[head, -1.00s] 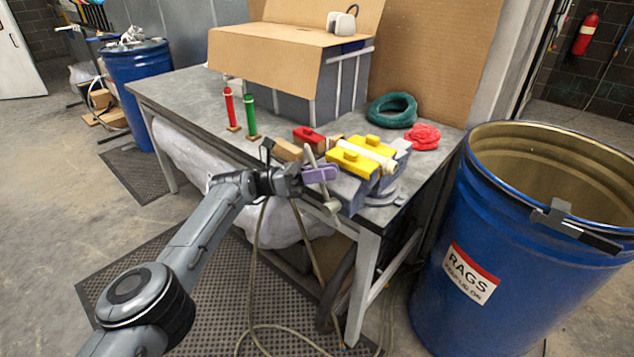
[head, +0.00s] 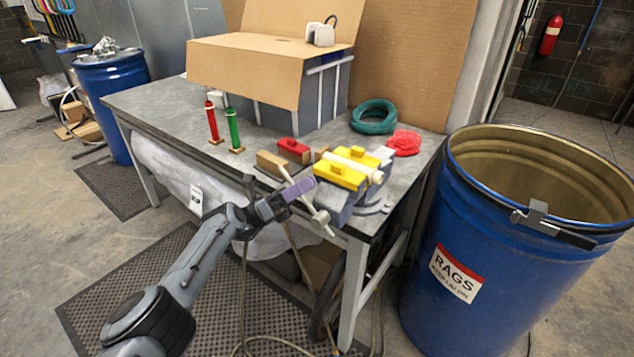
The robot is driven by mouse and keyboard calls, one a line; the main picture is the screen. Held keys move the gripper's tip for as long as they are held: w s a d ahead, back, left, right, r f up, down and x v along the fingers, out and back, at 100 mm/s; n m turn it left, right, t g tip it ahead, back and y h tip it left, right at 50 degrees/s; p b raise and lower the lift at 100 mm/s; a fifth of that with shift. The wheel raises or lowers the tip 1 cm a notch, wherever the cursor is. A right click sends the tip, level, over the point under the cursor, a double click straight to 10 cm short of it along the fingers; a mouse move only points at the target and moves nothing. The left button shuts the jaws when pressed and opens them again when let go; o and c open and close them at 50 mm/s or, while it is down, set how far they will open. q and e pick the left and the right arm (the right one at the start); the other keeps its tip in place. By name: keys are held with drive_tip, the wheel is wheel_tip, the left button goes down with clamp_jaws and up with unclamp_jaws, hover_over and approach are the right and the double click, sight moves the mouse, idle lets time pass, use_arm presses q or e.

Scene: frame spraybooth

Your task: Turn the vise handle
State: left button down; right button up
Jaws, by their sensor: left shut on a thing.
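The vise (head: 336,203) is mounted at the front right corner of the workbench, with yellow jaw covers (head: 340,174) on top. Its pale vise handle (head: 322,217) is a bar on the vise's front side, tilted with its upper end to the left and its lower end to the right. My left gripper (head: 300,189), with purple fingers, reaches in from the lower left and is shut on the upper part of the handle. The fingers hide part of the bar. My right gripper is not in view.
The grey workbench (head: 165,110) carries a red tube (head: 211,122), a green tube (head: 233,130), a red block (head: 293,147), a wooden block (head: 270,163), a green coil (head: 374,115) and a cardboard-covered box (head: 245,75). A blue rags drum (head: 480,230) stands close at the right.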

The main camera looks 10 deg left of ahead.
use_arm(q)
drive_tip(key=shift+a+n+t, duration=0.25)
drive_tip(key=shift+n+t, duration=0.05)
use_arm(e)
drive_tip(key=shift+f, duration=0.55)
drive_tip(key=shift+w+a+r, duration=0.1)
use_arm(q)
drive_tip(key=c, duration=1.5)
unclamp_jaws()
drive_tip(key=o, duration=0.3)
drive_tip(key=shift+a+f, duration=0.1)
drive_tip(key=shift+a, duration=0.05)
drive_tip(key=shift+o, duration=0.2)
drive_tip(key=shift+s+a+f, duration=0.1)
drive_tip(key=shift+s, duration=0.05)
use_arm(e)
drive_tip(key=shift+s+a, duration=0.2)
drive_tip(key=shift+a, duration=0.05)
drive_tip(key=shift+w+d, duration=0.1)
